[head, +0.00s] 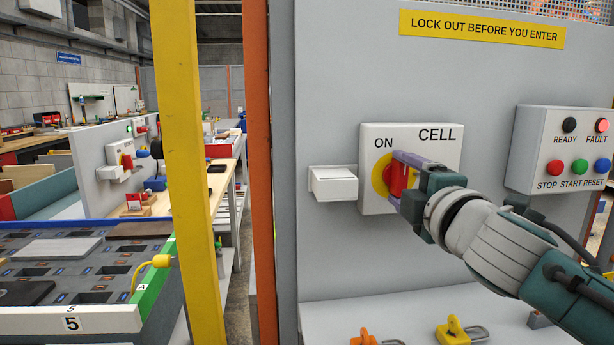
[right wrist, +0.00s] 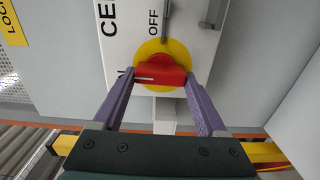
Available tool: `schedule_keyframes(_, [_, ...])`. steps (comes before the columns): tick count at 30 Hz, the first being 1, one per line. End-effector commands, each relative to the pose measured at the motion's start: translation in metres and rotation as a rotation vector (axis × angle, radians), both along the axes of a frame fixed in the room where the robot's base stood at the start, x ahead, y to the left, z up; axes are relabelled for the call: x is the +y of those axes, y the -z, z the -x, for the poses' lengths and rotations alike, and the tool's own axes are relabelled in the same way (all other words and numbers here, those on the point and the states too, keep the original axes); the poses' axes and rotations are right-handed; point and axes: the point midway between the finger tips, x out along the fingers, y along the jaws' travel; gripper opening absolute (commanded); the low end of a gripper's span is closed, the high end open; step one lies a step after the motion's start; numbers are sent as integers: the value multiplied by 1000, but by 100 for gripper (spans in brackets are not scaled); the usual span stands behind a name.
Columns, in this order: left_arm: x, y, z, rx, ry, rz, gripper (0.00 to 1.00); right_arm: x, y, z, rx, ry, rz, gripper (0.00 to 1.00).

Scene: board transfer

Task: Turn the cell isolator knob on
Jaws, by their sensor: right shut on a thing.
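The cell isolator is a white box (head: 441,152) lettered CELL, with ON above its yellow disc (head: 378,178). Its red knob (head: 396,181) is partly covered by my right gripper (head: 393,178). In the right wrist view the two purple fingers (right wrist: 159,85) close on the red knob (right wrist: 160,70) from both sides. The knob's bar lies across that picture, its white mark at the left end, towards the side with the CELL lettering. My left gripper is not in view.
A button box (head: 561,150) to the right has a dark READY lamp (head: 569,125) and a bright red FAULT lamp (head: 602,126). A shelf below holds padlocks (head: 462,331). A yellow post (head: 180,140) and an orange post (head: 258,150) stand left of the panel.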

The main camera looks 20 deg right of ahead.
Motion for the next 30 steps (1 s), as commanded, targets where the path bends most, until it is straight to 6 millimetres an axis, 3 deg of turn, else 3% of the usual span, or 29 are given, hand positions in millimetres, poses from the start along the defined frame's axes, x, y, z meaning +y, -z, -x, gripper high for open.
schedule_keyframes(18, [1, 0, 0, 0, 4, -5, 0, 0, 0, 0, 10, -1, 42, 19])
schedule_keyframes(19, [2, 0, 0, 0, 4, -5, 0, 0, 0, 0, 9, 0, 42, 77])
schedule_keyframes(25, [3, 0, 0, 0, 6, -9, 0, 0, 0, 0, 10, 0, 40, 100])
schedule_keyframes(30, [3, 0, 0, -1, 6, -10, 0, 0, 0, 0, 9, 0, 39, 100])
